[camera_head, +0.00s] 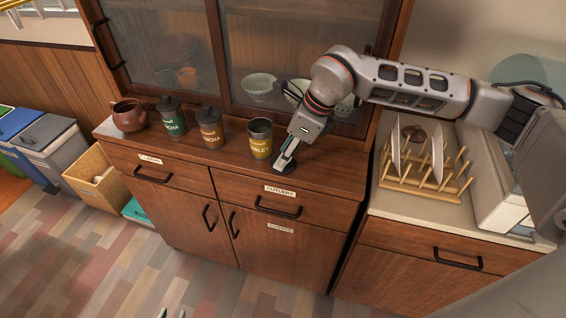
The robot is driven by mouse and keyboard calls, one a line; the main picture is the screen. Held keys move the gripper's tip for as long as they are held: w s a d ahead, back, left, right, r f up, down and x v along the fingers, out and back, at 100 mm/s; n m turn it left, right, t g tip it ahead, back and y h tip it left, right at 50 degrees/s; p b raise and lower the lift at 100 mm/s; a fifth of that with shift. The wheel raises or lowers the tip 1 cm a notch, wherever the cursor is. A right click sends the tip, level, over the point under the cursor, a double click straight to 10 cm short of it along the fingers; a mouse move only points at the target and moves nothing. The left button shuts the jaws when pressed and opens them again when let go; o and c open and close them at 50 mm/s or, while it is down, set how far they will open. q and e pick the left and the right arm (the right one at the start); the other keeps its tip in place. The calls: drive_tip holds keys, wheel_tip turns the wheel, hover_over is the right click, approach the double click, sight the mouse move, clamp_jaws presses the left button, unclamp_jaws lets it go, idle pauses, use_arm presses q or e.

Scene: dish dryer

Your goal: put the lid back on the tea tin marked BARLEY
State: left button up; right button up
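The yellow tea tin (260,142) stands upright on the cabinet's wooden counter, its top uncovered and dark inside. Its label is partly legible, ending in what looks like "LEY". A dark, flat piece that looks like its lid (282,167) is on the counter just right of the tin, near the front edge. My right gripper (287,160) points down at this dark piece, beside the tin. Whether its fingers are closed on the piece is too small to tell. Only the two fingertips of my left gripper (172,314) show at the bottom edge, apart, with nothing visible between them.
A green tin (173,122) and a brown tin (210,134), both with dark lids, stand left of the yellow tin. A brown teapot (128,115) is at the far left. Glass cabinet doors (275,50) rise behind. A wooden dish rack (420,181) stands right.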

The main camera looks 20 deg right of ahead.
drive_tip(key=c, duration=0.9)
drive_tip(key=shift+r, duration=0.1)
wheel_tip(320, 180, up, 20)
drive_tip(key=shift+p, duration=0.45)
